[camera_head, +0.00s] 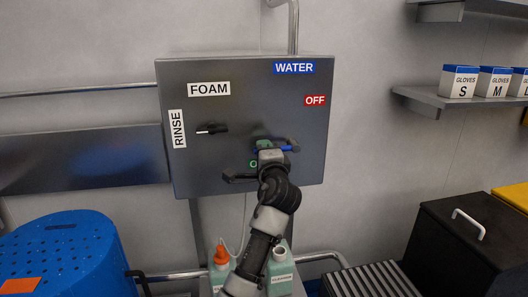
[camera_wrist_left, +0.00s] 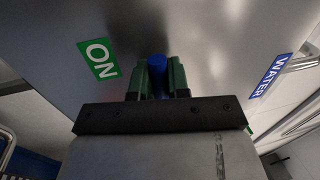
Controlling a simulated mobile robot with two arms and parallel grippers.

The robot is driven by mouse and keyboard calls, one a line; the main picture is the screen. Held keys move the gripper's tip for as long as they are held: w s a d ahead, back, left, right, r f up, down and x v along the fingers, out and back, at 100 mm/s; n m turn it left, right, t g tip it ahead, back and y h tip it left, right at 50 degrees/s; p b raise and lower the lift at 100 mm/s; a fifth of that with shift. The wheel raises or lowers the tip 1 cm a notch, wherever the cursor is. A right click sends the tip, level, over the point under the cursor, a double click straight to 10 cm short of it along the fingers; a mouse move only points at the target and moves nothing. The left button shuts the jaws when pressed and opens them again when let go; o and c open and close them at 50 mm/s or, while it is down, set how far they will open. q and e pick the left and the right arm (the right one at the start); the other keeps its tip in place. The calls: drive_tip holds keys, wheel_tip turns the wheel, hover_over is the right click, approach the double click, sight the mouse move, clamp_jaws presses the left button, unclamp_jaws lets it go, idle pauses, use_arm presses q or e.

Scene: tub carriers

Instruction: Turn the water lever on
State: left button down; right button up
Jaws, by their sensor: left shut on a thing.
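The blue water lever (camera_head: 286,149) is on the grey control panel (camera_head: 230,110), below the blue WATER label (camera_head: 294,68). My left gripper (camera_head: 264,147) is at the panel and shut on the lever. In the left wrist view the blue lever end (camera_wrist_left: 157,62) sits between the two green fingers. The green ON label (camera_wrist_left: 97,58) is left of the fingers there. In the head view ON is mostly hidden by my gripper. The red OFF label (camera_head: 315,100) is up and right of the lever. My right gripper is not in view.
A black FOAM/RINSE lever (camera_head: 212,128) is on the panel's left. Bottles (camera_head: 279,270) stand below the panel. A blue tub (camera_head: 65,255) is at lower left, a black bin (camera_head: 465,245) at lower right. A shelf (camera_head: 450,101) with glove boxes is at right.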

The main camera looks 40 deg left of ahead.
use_arm(q)
drive_tip(key=shift+f, duration=0.15)
drive_tip(key=c, duration=1.1)
unclamp_jaws()
drive_tip(key=b+v, duration=0.1)
drive_tip(key=v, duration=0.9)
drive_tip(key=shift+s+d+b, duration=0.2)
drive_tip(key=shift+d+b, duration=0.1)
drive_tip(key=shift+d, duration=0.05)
drive_tip(key=shift+f, duration=0.15)
